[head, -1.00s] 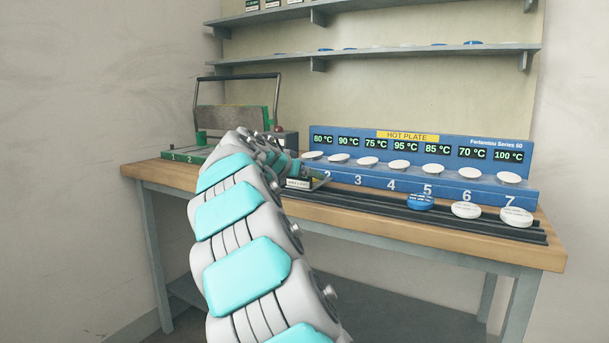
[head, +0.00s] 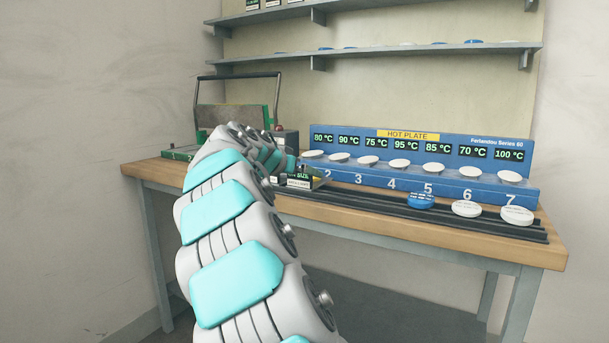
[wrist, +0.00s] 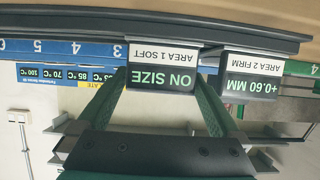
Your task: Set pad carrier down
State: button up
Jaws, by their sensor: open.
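My gripper (wrist: 163,90) is open in the wrist view, which is upside down. Its green fingers show on either side of a black display block reading ON SIZE (wrist: 161,80), partly behind it; contact cannot be told. A second block reading +0.60 MM (wrist: 252,88) stands beside it. A long dark grey bar (wrist: 150,27) borders both blocks. I cannot tell for certain which part is the pad carrier.
A blue hot plate (head: 440,184) with several white pads stands to the right. In front, black rails (head: 400,210) hold one blue and two white discs. A green-based press (head: 178,155) stands at the left. Shelves (head: 400,57) run above; the wooden bench edge (head: 450,240) is clear.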

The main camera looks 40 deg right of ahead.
jog(key=v, duration=0.9)
jog(key=shift+a+b, duration=0.25)
jog(key=shift+b, duration=0.2)
jog(key=shift+s+r, duration=0.1)
